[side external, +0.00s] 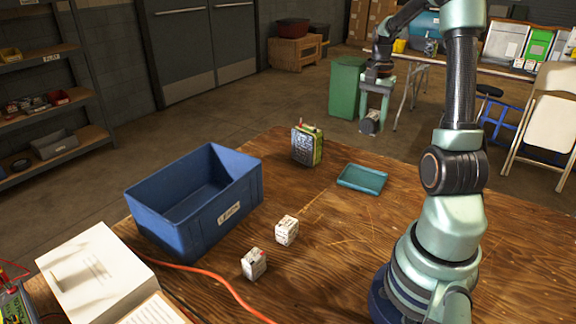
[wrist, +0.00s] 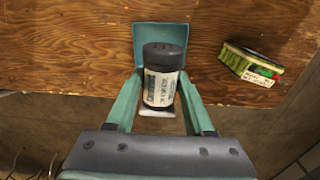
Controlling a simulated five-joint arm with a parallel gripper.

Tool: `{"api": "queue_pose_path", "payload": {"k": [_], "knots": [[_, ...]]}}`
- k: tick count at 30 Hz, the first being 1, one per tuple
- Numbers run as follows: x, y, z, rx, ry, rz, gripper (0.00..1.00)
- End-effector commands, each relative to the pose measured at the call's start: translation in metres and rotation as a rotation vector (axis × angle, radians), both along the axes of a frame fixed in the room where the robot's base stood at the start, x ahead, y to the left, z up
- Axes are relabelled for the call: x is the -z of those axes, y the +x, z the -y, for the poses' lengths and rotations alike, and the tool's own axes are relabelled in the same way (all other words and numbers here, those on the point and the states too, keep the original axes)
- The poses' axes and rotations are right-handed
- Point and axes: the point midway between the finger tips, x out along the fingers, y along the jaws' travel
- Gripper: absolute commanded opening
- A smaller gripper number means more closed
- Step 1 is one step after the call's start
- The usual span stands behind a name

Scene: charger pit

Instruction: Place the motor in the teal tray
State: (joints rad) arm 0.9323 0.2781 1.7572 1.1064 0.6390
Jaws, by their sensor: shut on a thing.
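The motor (wrist: 163,58), a dark cylinder with a white printed label, is between the teal fingers of my gripper (wrist: 161,92) in the wrist view. In the side view the motor (side external: 370,122) hangs low in my gripper (side external: 374,112), apart from the tabletop in the picture. My gripper is shut on it. The teal tray (side external: 361,179) lies flat and looks empty on the wooden table. In the wrist view the tray (wrist: 145,35) shows behind the motor, which hides part of it.
A green and black boxy item (side external: 307,146) stands left of the tray, near the table's far edge. A deep blue bin (side external: 178,222) stands further left. Two small white boxes, one farther (side external: 286,230) and one nearer (side external: 254,263), stand in front. An orange cable (side external: 222,283) crosses the front.

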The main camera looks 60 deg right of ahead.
Motion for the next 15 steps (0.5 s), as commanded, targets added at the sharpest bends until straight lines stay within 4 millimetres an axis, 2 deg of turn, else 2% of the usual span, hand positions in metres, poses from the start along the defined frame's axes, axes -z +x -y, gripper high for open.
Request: {"api": "queue_pose_path", "payload": {"k": [1, 9, 15], "knots": [[0.014, 0.0, -0.001, 0.0, 0.004, -0.003, 0.0], [0.079, 0.0, -0.001, 0.0, 0.005, -0.004, 0.0], [0.116, 0.0, -0.001, 0.0, 0.001, -0.001, 0.0]]}}
